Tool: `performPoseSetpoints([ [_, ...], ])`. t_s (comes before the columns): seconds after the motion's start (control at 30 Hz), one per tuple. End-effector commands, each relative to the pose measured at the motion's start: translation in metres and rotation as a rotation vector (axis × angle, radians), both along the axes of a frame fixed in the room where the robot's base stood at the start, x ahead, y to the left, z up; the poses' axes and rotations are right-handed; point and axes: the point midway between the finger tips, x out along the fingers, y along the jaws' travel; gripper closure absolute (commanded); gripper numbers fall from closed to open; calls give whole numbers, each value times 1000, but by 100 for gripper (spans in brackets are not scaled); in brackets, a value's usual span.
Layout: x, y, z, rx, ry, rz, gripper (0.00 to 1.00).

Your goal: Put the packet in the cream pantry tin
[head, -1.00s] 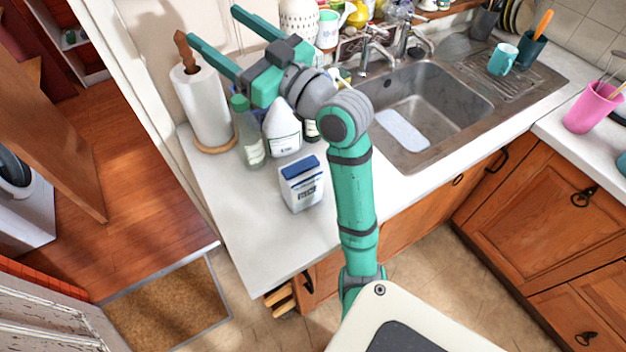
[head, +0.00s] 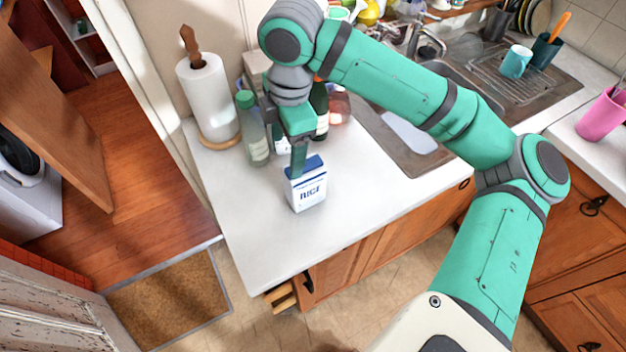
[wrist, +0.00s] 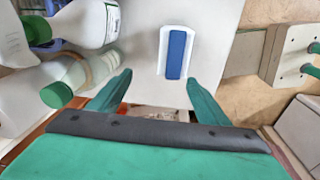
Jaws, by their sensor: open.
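The packet (head: 307,190) is a small white box with a blue top and "RICE" on its front. It stands upright on the white counter, near the front edge. My gripper (head: 297,168) points down at its top, with one finger overlapping its back edge in the head view. In the wrist view my gripper (wrist: 160,80) is open and empty. The packet's blue and white top (wrist: 176,52) shows beyond and between the fingertips; I cannot tell whether they touch it. I cannot make out the cream pantry tin for certain in either view.
A green-capped bottle (head: 253,130) stands close behind the packet to the left, beside a paper towel roll (head: 208,100). More bottles, partly hidden by my arm, stand behind. The sink (head: 405,140) is to the right. Counter in front and right of the packet is clear.

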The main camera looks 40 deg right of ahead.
Motion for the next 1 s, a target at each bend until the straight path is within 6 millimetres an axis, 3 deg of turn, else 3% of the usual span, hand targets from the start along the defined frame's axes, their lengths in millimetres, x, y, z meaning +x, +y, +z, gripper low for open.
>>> performPoseSetpoints([
  [0.1, -19, -13, -16, -35, 81, 51, 30],
  [0.23, -25, -17, -29, -46, 111, 75, 30],
  [0.5, -25, -17, -67, -45, 110, 75, 30],
  [0.77, -24, -18, -84, -46, 108, 75, 30],
  [1.0, -22, -21, -117, -45, 109, 74, 30],
])
